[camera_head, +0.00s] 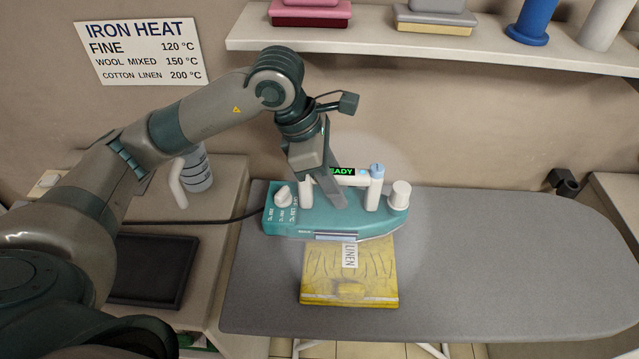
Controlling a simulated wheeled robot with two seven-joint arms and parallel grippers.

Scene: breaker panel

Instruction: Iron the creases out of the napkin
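A yellow napkin (349,275) with dark crease lines and a white "LINEN" label (350,255) lies on the grey ironing board (500,260). A teal iron (330,218) with a white handle (352,180) is at the napkin's back edge and covers part of it; I cannot tell whether its sole touches the cloth. A green display on it shows letters of "READY", partly hidden. My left gripper (330,185) is at the handle, one finger in front of it. The other finger is mostly hidden, so its grip is unclear. My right gripper is out of view.
A wall sign (138,52) lists FINE 120, WOOL MIXED 150, COTTON LINEN 200 °C. A dark cord (215,219) runs left from the iron. A dark tray (150,270) and grey-white jug (195,170) are on the left counter. The board's right side is clear; a shelf (420,42) hangs above.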

